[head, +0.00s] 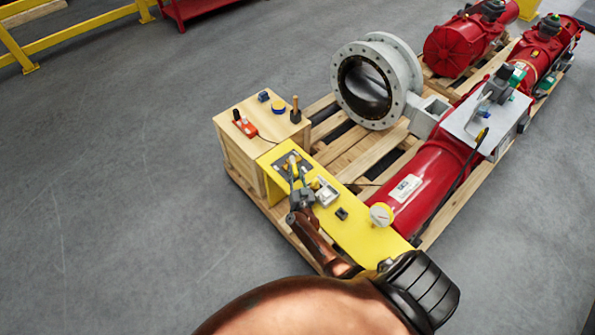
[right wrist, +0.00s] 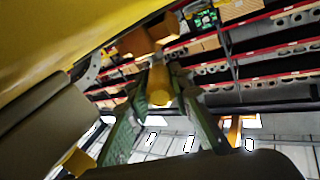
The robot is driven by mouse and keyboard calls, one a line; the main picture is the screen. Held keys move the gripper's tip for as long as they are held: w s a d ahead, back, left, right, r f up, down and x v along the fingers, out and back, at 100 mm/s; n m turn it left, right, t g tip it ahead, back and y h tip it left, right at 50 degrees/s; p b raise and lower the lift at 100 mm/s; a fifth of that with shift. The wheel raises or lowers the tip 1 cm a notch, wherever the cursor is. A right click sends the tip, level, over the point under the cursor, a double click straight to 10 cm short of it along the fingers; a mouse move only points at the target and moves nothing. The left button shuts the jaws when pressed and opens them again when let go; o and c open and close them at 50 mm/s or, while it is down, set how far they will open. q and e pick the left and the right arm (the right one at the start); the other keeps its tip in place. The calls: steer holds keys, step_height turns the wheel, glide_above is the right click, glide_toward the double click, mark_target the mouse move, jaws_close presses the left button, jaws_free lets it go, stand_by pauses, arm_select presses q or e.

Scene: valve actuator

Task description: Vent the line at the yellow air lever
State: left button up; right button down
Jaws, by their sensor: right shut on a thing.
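The yellow air lever (head: 291,162) sits on a dark plate near the far left end of the yellow panel (head: 355,232). My right gripper (head: 296,172) reaches it from the near side and is shut on it. In the right wrist view the lever's yellow end (right wrist: 160,86) shows between the two fingers of the right gripper (right wrist: 162,92). The fingers hide part of the lever in the head view, and its exact angle is hard to tell. My left gripper is not in view.
A grey switch box (head: 326,194) and a round gauge (head: 381,214) sit on the panel to the right. A wooden box (head: 240,155) with small tools stands behind left. A red actuator (head: 428,175) and grey valve (head: 385,70) rest on the pallet. The floor at left is clear.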

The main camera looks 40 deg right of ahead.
steer(key=c, duration=1.7)
jaws_free()
steer(key=v, duration=1.2)
steer(key=shift+a, duration=0.1)
steer(key=shift+c, duration=0.3)
